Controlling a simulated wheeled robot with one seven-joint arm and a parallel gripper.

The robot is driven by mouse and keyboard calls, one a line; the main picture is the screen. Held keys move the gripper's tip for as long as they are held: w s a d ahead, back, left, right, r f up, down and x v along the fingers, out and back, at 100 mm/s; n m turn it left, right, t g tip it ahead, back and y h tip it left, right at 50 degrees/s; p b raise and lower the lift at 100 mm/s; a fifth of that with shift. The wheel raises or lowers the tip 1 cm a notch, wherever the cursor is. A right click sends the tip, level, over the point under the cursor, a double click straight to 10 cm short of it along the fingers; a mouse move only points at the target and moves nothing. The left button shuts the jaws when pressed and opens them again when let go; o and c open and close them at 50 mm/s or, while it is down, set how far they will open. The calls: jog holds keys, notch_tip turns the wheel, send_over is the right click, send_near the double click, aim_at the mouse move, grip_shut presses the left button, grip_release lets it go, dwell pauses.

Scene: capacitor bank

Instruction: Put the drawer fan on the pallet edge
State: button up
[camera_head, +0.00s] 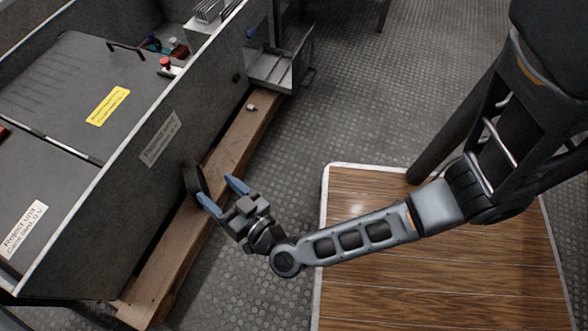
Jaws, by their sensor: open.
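A dark, round, ring-like thing (192,179), which looks like the fan, stands on its edge on the wooden pallet edge (228,140), close to the grey cabinet wall. My gripper (222,192) is open, its two blue fingers pointing up and left toward the pallet. The left fingertip is right by the lower end of the dark thing; I cannot tell whether they touch. Nothing shows between the fingers. An open grey drawer (268,68) sticks out at the cabinet's far end; no fan shows in it.
The grey cabinet (160,110) with labels rises left of the pallet. A small pale object (251,107) lies on the pallet near the drawer. A wood-topped platform (440,270) lies below my arm. Patterned floor (350,110) is clear between.

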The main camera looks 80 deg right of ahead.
jog(key=s+a+r+n+y, duration=0.2)
jog(key=s+r+n+y, duration=0.3)
jog(key=s+r, duration=0.4)
jog(key=s+a+r+n+y, duration=0.2)
jog(key=s+r+n+y, duration=0.3)
jog(key=s+r, duration=0.5)
notch_tip(320, 180, up, 4)
jog(key=shift+a+f, duration=0.25)
jog(key=shift+a, duration=0.1)
jog(key=shift+c, duration=0.3)
